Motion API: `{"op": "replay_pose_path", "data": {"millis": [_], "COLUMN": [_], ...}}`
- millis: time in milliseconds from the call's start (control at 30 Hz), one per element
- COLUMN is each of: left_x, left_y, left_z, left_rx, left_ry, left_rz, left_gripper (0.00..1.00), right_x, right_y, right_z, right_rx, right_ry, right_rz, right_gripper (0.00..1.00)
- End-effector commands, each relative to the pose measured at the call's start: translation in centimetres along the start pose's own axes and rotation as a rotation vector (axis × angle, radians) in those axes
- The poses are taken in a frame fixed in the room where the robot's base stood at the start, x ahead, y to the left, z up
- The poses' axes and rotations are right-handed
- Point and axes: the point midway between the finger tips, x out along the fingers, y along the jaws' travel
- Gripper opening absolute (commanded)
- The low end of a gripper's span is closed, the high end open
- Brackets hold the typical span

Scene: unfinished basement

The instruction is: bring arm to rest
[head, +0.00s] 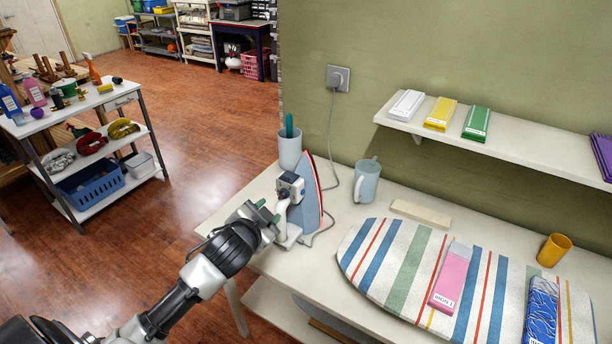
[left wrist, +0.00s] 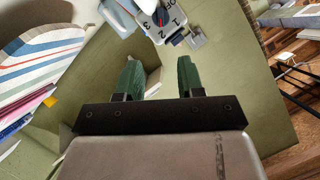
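My left gripper (head: 268,215) reaches in from the lower left of the head view, close beside the iron (head: 309,197). The iron stands tilted up on the table, with a blue-grey soleplate, a red edge and a white and dark body. In the left wrist view the two green fingers of my left gripper (left wrist: 158,72) are apart with nothing between them. The iron's numbered dial end (left wrist: 164,20) shows just beyond the fingertips, a little apart from them in that view. My right gripper is not in view.
The table (head: 270,262) also holds a cup (head: 289,152), a mug (head: 366,182), a striped ironing board (head: 376,262) with pink and blue packets, and an orange cup (head: 554,250). A wall shelf (head: 505,147) overhangs it.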

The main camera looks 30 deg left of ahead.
Motion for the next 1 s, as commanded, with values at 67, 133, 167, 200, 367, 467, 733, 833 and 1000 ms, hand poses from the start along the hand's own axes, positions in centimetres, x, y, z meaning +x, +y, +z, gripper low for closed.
{"op": "replay_pose_path", "data": {"millis": [67, 133, 167, 200, 367, 467, 733, 833, 1000], "left_x": [0.0, 0.0, 0.1, 0.3, 2.3, 3.2, 0.0, -3.2, -10.8], "left_y": [0.0, 0.0, 0.1, 0.4, 3.8, 7.7, 20.2, 24.9, 32.3], "left_z": [0.0, 0.1, 0.2, 0.7, 6.4, 12.4, 28.7, 33.9, 41.4], "left_rx": [0.000, -0.001, -0.002, -0.005, -0.039, -0.072, -0.156, -0.182, -0.220], "left_ry": [0.000, -0.001, -0.004, -0.013, -0.119, -0.225, -0.510, -0.611, -0.778], "left_rz": [0.000, 0.001, 0.002, 0.007, 0.062, 0.121, 0.285, 0.345, 0.444], "left_gripper": [0.38, 0.38, 0.38, 0.38, 0.38, 0.38, 0.38, 0.38, 0.38], "right_x": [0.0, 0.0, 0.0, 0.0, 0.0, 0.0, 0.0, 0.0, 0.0], "right_y": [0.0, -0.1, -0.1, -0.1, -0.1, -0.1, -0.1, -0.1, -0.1], "right_z": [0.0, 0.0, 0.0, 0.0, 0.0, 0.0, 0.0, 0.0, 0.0], "right_rx": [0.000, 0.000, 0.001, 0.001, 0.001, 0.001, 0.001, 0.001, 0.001], "right_ry": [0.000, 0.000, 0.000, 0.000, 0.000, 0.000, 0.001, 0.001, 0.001], "right_rz": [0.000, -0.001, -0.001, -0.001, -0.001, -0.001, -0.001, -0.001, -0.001], "right_gripper": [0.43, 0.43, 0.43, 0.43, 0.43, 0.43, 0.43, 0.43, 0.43]}}
